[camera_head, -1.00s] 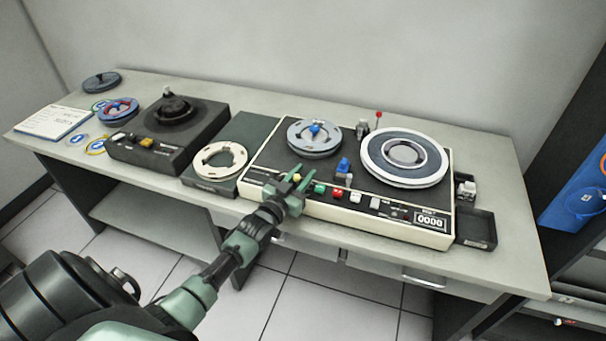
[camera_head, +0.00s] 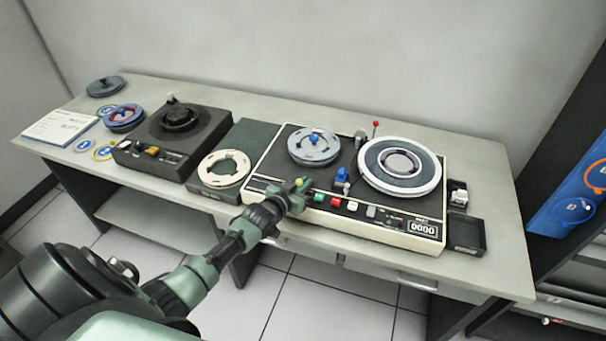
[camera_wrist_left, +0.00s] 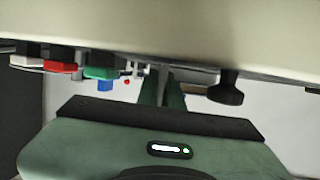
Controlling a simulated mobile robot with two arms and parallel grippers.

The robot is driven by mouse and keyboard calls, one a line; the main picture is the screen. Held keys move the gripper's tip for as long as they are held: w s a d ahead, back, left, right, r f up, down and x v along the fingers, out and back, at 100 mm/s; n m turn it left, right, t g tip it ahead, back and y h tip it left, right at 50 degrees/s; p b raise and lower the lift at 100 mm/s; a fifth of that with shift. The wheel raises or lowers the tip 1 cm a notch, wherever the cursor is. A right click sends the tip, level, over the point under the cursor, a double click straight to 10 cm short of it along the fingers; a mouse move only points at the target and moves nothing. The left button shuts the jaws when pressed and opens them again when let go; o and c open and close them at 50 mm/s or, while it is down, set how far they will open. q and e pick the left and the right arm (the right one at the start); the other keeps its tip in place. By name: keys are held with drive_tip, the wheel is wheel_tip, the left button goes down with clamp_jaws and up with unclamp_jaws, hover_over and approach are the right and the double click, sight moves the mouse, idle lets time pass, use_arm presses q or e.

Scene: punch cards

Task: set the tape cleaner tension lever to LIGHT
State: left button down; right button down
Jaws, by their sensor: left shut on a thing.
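The cream and black tape machine (camera_head: 362,231) stands on the desk, with a reel on each side and a counter at its front right. My left gripper (camera_head: 299,186) is at its front left part, beside the row of push buttons. It is shut on a small yellow-tipped control, which looks like the lever, but the fingers hide most of it. The lever's setting and the LIGHT mark cannot be read. In the left wrist view the fingers (camera_wrist_left: 163,92) point up under the machine's pale edge, and what they hold is not clear. My right gripper is not in view.
Green, red and white buttons (camera_head: 336,202) sit just right of the gripper. A blue piece (camera_head: 342,174) stands between the reels. A black knob (camera_wrist_left: 226,90) is near the fingers in the wrist view. A dark machine (camera_head: 172,158) and a loose pale reel (camera_head: 224,169) lie left.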

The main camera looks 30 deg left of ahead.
use_arm(q)
drive_tip(key=shift+w+r+g, duration=0.2)
drive_tip(key=shift+w+g, duration=0.1)
drive_tip(key=c, duration=1.6)
unclamp_jaws()
drive_tip(key=shift+f, duration=0.1)
drive_tip(key=shift+s, duration=0.2)
drive_tip(key=shift+s, duration=0.35)
drive_tip(key=shift+r+v, duration=0.1)
drive_tip(key=shift+v, duration=1.6)
drive_tip(key=shift+r+v, duration=0.15)
drive_tip(key=shift+v, duration=1.55)
